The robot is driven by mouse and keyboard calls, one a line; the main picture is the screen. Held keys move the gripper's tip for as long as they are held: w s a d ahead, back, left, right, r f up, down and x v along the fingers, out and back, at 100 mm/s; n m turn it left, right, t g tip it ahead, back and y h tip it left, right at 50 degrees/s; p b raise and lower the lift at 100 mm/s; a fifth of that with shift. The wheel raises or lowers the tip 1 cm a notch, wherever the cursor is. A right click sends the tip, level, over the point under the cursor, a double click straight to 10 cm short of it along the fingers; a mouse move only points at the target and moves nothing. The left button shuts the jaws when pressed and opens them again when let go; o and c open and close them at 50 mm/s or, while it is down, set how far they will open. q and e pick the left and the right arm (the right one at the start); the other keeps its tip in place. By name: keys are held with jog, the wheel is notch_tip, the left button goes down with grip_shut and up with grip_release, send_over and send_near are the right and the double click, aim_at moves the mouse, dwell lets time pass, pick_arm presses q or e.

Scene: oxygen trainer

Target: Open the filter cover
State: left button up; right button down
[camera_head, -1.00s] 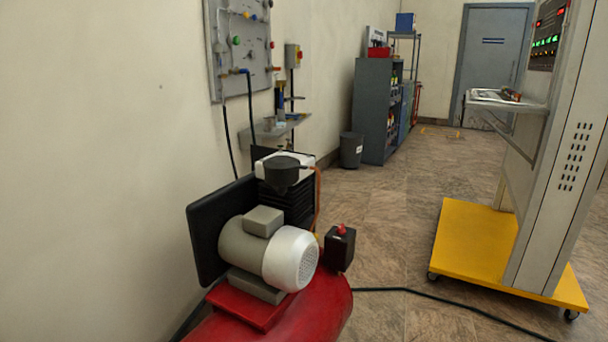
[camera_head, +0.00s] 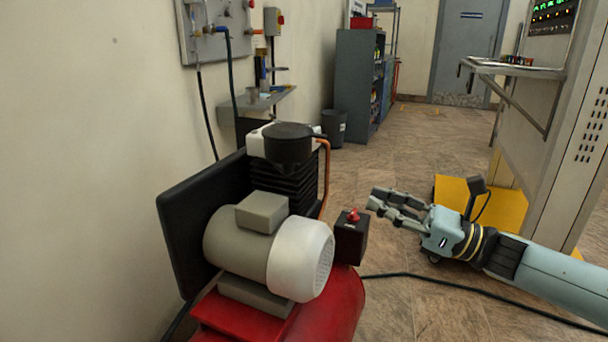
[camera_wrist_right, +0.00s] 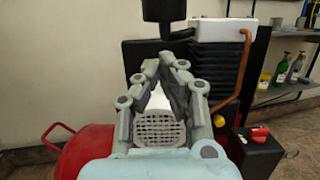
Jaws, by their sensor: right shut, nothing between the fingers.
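The filter cover (camera_head: 288,143) is a dark round cap on top of the compressor, above the black finned cylinder (camera_head: 285,186). It sits level. In the right wrist view it shows as a black shape (camera_wrist_right: 165,10) at the top edge, partly cut off. My right gripper (camera_head: 374,198) is to the right of the compressor, near the black switch box and apart from the cover. It is shut and empty. In the right wrist view its fingers (camera_wrist_right: 174,62) come together in front of the motor's grille. My left gripper is not in view.
The grey motor (camera_head: 240,238) stands on the red tank (camera_head: 345,310) in front of the cover. A black switch box (camera_head: 350,240) with a red knob and a copper-coloured pipe (camera_head: 326,175) are on the right. A yellow wheeled base (camera_head: 450,190) stands behind my right arm.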

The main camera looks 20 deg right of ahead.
jog(key=p, duration=0.1)
send_near(294, 132)
jog(key=w, duration=0.1)
jog(key=w+a+f, duration=0.1)
jog(key=w+f, duration=0.1)
jog(key=shift+a+f, duration=0.25)
jog(key=shift+a, duration=0.05)
jog(key=shift+r, duration=0.25)
jog(key=shift+w+r, duration=0.1)
jog(key=shift+r, duration=0.05)
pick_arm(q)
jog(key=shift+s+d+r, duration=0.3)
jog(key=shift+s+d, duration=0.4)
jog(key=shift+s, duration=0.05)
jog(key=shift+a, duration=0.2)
